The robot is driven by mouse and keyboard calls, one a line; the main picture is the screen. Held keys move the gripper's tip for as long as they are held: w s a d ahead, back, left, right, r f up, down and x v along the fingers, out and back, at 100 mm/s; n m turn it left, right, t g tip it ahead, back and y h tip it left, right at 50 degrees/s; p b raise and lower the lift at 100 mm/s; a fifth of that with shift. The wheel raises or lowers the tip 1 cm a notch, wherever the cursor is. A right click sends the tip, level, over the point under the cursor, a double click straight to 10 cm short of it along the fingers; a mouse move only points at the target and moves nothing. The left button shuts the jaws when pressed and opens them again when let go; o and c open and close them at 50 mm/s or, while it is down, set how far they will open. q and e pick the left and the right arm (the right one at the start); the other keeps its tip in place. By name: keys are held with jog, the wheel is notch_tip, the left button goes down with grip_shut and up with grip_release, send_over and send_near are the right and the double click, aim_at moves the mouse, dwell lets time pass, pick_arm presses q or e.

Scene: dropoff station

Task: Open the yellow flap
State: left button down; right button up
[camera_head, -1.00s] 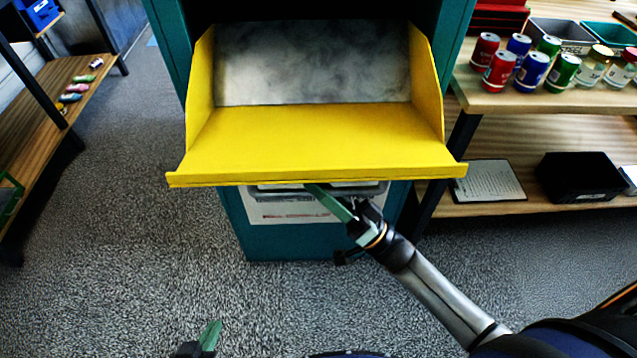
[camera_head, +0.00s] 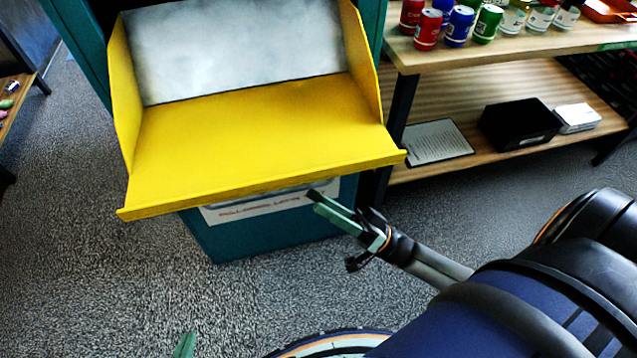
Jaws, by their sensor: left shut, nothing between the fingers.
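The yellow flap (camera_head: 250,130) is on the teal station (camera_head: 265,238) and is swung down open. Its tray lies out toward me between two yellow side walls, with a cloudy grey-white panel (camera_head: 235,50) behind. My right gripper (camera_head: 315,200) is just below and in front of the flap's front lip, right of its middle. It looks apart from the lip and holds nothing that I can see; its finger gap is unclear. Only a green fingertip of my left gripper (camera_head: 184,346) shows at the bottom edge. It is shut and empty, well below the flap.
A wooden shelf unit (camera_head: 450,85) stands close at the right, with several cans (camera_head: 458,27) on top and a black bin (camera_head: 520,124) and clipboard (camera_head: 437,142) below. Another shelf (camera_head: 14,115) is at the far left. Carpet (camera_head: 100,270) in front is clear.

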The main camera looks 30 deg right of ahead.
jog(key=shift+d, duration=0.1)
pick_arm(q)
jog(key=w+r+m+t+h+b, duration=0.1)
jog(key=w+r+t+b, duration=0.2)
jog(key=r, duration=0.7)
jog(key=w+r+m+t+h+b, duration=0.2)
jog(key=w+r+t+b, duration=0.2)
jog(key=r+t, duration=0.3)
jog(key=shift+w+a+r+m+t+h+b, duration=0.15)
jog(key=shift+a+r+m+t+h+b, duration=0.15)
jog(key=shift+r+b, duration=0.9)
pick_arm(e)
jog(key=w+f+v, duration=0.1)
jog(key=w+v, duration=0.1)
jog(key=v, duration=1.2)
jog(key=shift+d+p, duration=0.3)
dwell(0.8)
